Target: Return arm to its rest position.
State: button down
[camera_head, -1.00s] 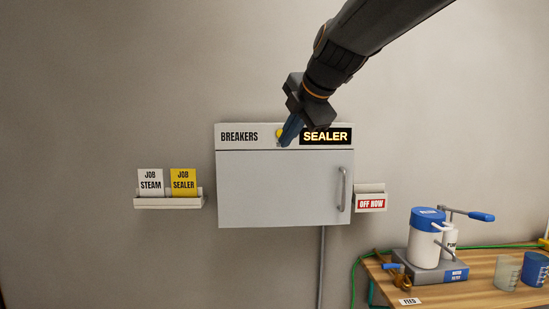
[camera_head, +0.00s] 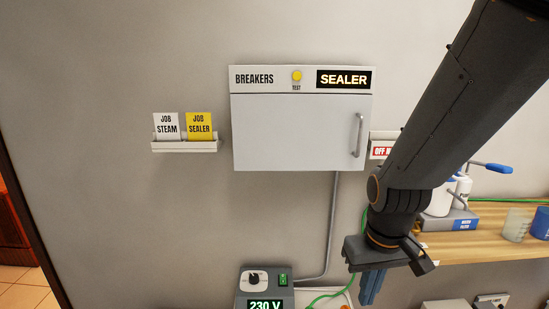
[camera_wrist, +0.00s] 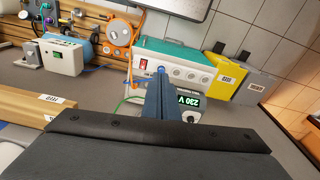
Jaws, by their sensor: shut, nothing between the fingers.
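My gripper (camera_head: 371,287) hangs at the lower right of the head view, pointing down, with its blue fingers together and nothing between them. It is clear of the breaker box and in front of the wall, to the right of the voltage unit. In the wrist view my gripper's fingers (camera_wrist: 160,98) are closed together and reach toward the grey voltage unit. My arm comes down from the upper right and hides part of the bench and of the red-lettered sign.
The closed breaker box (camera_head: 298,132) has a yellow test button (camera_head: 297,76) and a lit SEALER display (camera_head: 344,79). A card holder (camera_head: 184,146) is to its left. The voltage unit (camera_head: 265,290) reads 230 V. A wooden bench (camera_head: 480,246) carries bottles and cups. The wrist view shows a teal-topped device (camera_wrist: 175,56).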

jog(key=shift+s+d+f+m, duration=0.15)
jog(key=shift+s+f+m, duration=0.2)
jog(key=shift+s, duration=0.2)
jog(key=shift+s+d+f+m, duration=0.1)
jog(key=shift+s+f+m, duration=0.2)
jog(key=shift+s, duration=0.2)
